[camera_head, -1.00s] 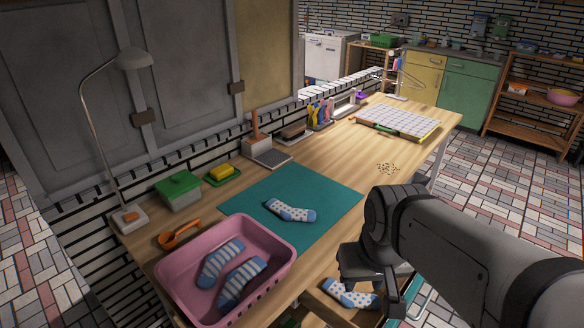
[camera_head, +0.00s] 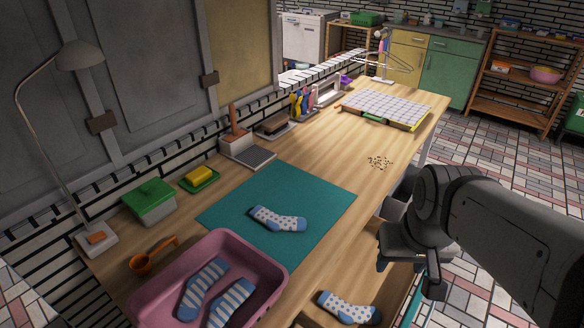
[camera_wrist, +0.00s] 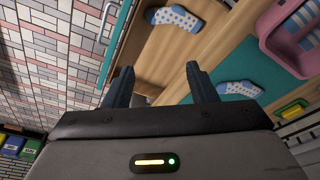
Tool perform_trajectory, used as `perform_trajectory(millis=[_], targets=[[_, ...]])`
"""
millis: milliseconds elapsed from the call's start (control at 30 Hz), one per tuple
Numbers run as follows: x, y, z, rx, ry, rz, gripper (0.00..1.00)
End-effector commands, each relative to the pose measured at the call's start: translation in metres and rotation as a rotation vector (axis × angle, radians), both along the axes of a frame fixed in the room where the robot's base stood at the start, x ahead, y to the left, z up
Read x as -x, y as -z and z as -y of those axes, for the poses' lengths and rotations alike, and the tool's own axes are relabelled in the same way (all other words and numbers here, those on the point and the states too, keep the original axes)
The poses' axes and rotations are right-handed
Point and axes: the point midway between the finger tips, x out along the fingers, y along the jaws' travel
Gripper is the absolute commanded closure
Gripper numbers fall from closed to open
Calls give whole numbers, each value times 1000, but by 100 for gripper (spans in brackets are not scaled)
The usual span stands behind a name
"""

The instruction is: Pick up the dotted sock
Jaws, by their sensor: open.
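One white sock with blue dots, blue heel and toe (camera_head: 277,219) lies flat on the teal mat (camera_head: 325,195). It also shows in the wrist view (camera_wrist: 240,88). A second dotted sock (camera_head: 347,307) lies lower, in an open wooden drawer or shelf at the table's front, and shows at the top of the wrist view (camera_wrist: 175,18). My gripper (camera_head: 408,272) is open and empty, to the right of both socks and touching neither. In the wrist view its two fingers (camera_wrist: 160,76) stand apart with bare wood between them.
A pink basket (camera_head: 262,258) with striped socks stands at the table's front left. An orange scoop (camera_head: 143,263), green box (camera_head: 149,203) and lamp (camera_head: 80,56) are along the left. A white grid board (camera_head: 385,105) lies at the far end. Small specks (camera_head: 379,162) lie on the wood.

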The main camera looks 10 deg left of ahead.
Motion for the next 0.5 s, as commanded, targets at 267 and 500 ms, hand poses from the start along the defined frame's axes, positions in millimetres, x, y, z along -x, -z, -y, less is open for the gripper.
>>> perform_trajectory(millis=[267, 500], targets=[[-98, -9, -43, 30, -271, -63, 25], [-188, 15, -125, 64, -566, -117, 25]])
